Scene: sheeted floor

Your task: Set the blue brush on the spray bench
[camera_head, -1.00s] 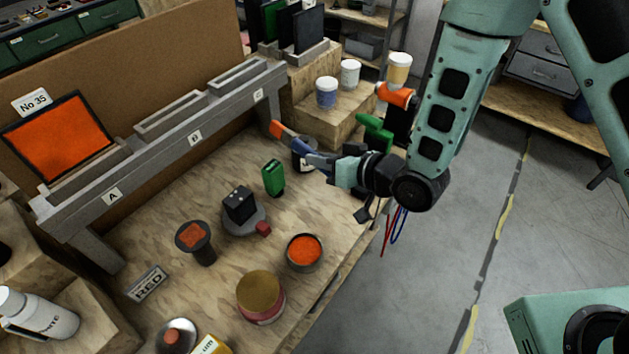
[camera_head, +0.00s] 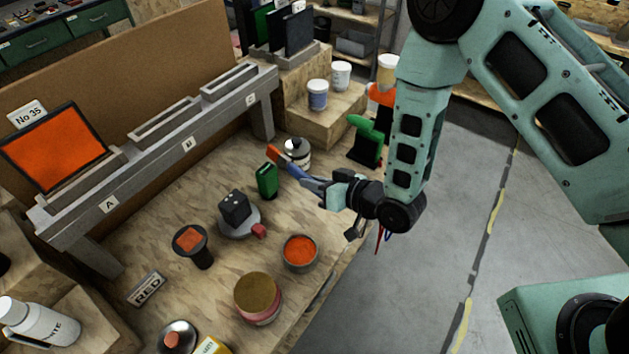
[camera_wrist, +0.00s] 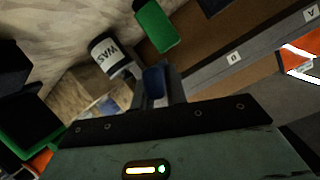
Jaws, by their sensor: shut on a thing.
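My gripper (camera_head: 322,190) is shut on the blue brush (camera_head: 297,172) over the right part of the spray bench (camera_head: 218,268). The brush has a blue handle and an orange end pointing left and up in the head view. In the wrist view the blue of the brush (camera_wrist: 153,82) shows between the fingers of my gripper (camera_wrist: 157,90). The brush appears held above the wooden top; I cannot tell whether it touches anything.
A grey rack (camera_head: 150,165) runs along the back. Bare wood lies between them.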

